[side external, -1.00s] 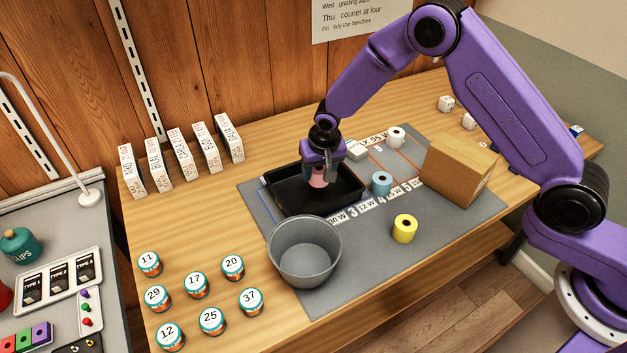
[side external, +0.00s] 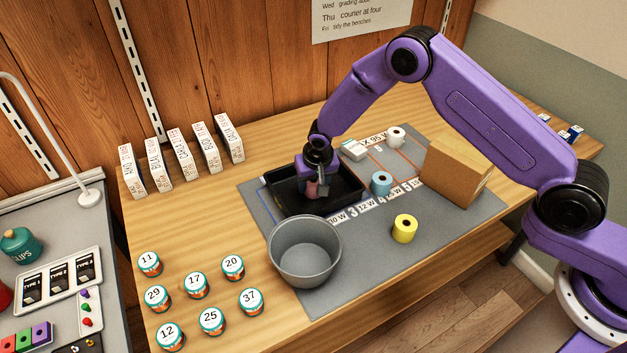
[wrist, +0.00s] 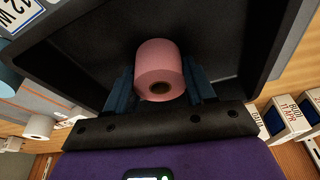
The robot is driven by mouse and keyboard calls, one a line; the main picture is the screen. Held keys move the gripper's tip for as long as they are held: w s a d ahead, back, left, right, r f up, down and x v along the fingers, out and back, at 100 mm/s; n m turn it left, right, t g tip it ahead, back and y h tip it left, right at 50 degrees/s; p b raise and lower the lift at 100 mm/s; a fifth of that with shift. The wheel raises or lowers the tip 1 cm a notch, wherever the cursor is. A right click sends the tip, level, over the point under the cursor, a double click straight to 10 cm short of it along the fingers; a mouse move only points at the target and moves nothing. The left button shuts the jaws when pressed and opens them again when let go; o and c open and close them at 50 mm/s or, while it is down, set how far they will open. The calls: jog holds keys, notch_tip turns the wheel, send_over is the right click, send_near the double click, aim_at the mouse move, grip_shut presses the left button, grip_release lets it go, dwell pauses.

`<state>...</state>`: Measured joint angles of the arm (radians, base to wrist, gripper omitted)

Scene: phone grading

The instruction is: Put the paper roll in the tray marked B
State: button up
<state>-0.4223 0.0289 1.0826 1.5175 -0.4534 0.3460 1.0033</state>
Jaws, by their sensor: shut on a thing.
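A pink paper roll (side external: 311,189) is held between the fingers of my gripper (side external: 318,192). In the wrist view the roll (wrist: 158,62) shows its hollow core, and blue finger pads (wrist: 194,82) press on both sides of it. The roll is inside the outline of a black tray (side external: 349,186), low and close to its floor. I cannot tell if it touches the floor. The tray also fills much of the wrist view (wrist: 88,50). No letter B shows on the tray.
A grey bin (side external: 304,255) stands in front of the tray. Blue (side external: 381,183), yellow (side external: 404,228) and white (side external: 396,138) rolls and a cardboard box (side external: 459,170) are to the right. Labelled cartons (side external: 181,156) stand at the back left. Several numbered tins (side external: 211,320) are at front left.

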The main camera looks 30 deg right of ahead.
jog(key=o, duration=1.2)
jog(key=shift+c, duration=0.2)
jog(key=v, duration=1.2)
jog(key=shift+r, duration=0.2)
